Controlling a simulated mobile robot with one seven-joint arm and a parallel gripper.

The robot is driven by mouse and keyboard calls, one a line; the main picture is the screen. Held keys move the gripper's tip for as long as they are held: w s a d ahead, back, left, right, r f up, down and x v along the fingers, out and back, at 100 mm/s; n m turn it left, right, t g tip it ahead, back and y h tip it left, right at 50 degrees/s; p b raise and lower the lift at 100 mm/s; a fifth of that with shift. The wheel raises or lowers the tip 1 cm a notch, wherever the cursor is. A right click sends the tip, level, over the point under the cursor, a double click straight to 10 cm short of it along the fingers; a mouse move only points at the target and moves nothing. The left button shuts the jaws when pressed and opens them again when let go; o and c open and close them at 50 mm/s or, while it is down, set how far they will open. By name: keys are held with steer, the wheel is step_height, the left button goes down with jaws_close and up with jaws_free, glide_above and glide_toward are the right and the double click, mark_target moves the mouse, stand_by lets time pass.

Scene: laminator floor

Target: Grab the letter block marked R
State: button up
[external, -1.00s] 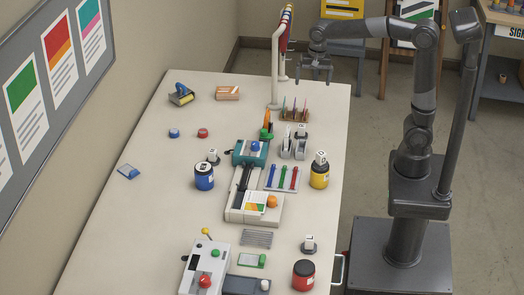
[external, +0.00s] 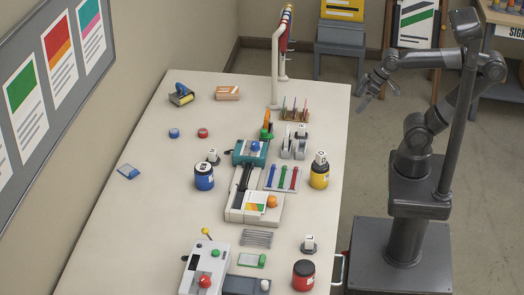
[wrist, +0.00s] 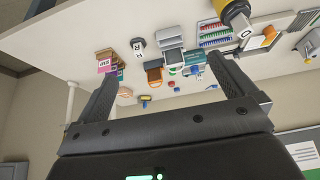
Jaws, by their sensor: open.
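Several small white letter blocks show, but I cannot read an R with certainty on any of them. Another block (external: 213,155) is by the blue pot, and one (external: 308,243) is on a dark round base at the front right. My gripper (external: 363,90) is open and empty, beyond the table's right edge; its fingers show in the wrist view (wrist: 163,68).
A pale curved stand (external: 275,70) rises at the back. The table's left part (external: 120,230) is mostly clear.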

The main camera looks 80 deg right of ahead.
steer(key=c, duration=1)
steer(key=shift+c, duration=0.2)
steer(key=shift+w, duration=0.1)
steer(key=g, duration=0.1)
glide_toward(302, 125)
steer(key=shift+x, duration=5.2)
